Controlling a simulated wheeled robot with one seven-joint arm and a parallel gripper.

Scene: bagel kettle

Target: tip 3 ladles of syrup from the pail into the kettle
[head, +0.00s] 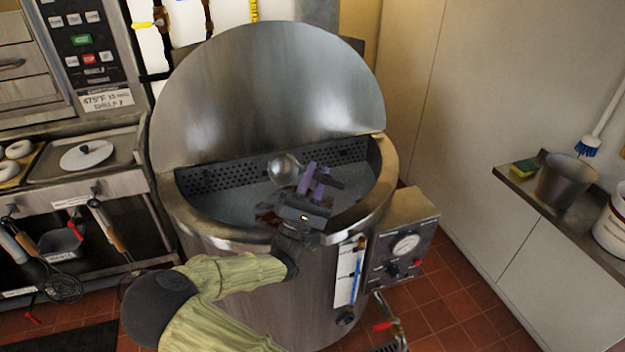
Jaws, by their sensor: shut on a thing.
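The kettle (335,235) is a big round steel vessel in the middle of the head view, its half lid (270,85) standing up at the back. My gripper (317,181) is over its open mouth, shut on the ladle (284,167). The ladle's round steel bowl shows just left of the fingers, above the kettle's inside; its handle is mostly hidden by the gripper. I cannot tell whether the bowl holds syrup. A grey metal pail (563,183) stands on the right shelf, and a white tub (612,228) is cut off at the right edge. I cannot tell which holds the syrup.
A control box with a gauge (405,244) juts from the kettle's right side. A yellow-green sponge (524,169) and a blue-bristled brush (588,147) are by the shelf (520,190). Tiled floor lies between kettle and shelf.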

